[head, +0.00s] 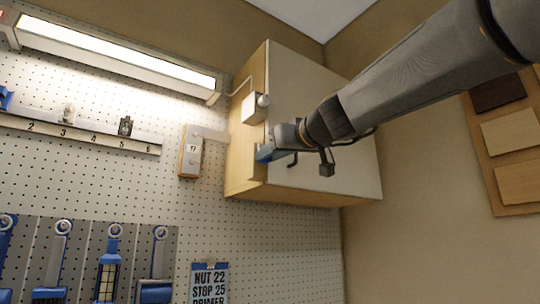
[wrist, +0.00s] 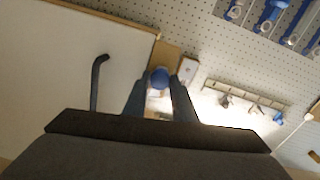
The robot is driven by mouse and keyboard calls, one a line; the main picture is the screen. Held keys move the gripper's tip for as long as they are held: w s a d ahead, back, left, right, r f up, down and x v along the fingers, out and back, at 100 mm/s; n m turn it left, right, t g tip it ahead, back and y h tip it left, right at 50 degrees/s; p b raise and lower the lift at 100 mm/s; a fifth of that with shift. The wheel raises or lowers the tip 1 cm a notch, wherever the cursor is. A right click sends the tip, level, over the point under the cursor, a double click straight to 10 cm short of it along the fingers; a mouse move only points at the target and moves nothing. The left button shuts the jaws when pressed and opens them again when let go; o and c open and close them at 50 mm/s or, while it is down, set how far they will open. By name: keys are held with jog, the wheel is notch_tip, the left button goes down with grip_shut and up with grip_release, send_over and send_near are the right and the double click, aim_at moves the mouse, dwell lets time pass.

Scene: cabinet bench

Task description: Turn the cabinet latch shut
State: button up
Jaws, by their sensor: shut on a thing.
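The cabinet (head: 330,110) hangs on the pegboard wall, with a pale door and a light wood side. Its door looks closed against the body. My gripper (head: 267,152) is at the door's left edge, in front of the wood side. In the wrist view, the blue round end of the latch (wrist: 158,77) sits between the two fingertips of my gripper (wrist: 159,88), which are shut on it. The latch's angle is hard to tell because the fingers hide most of it. A dark door handle (wrist: 97,82) stands beside the fingers, apart from them.
A small white box (head: 254,109) with a cable is on the cabinet side above my gripper. A grey switch box (head: 191,152) is on the pegboard to the left. A lit lamp (head: 115,52) and a numbered rail (head: 80,132) are further left.

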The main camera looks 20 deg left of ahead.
jog(key=shift+m, duration=0.5)
jog(key=shift+w+d+m, duration=0.1)
jog(key=shift+m, duration=4)
jog(key=shift+w+d+m, duration=0.1)
jog(key=shift+m, duration=4.3)
jog(key=o, duration=1)
jog(key=shift+o, duration=0.2)
jog(key=shift+g, duration=0.3)
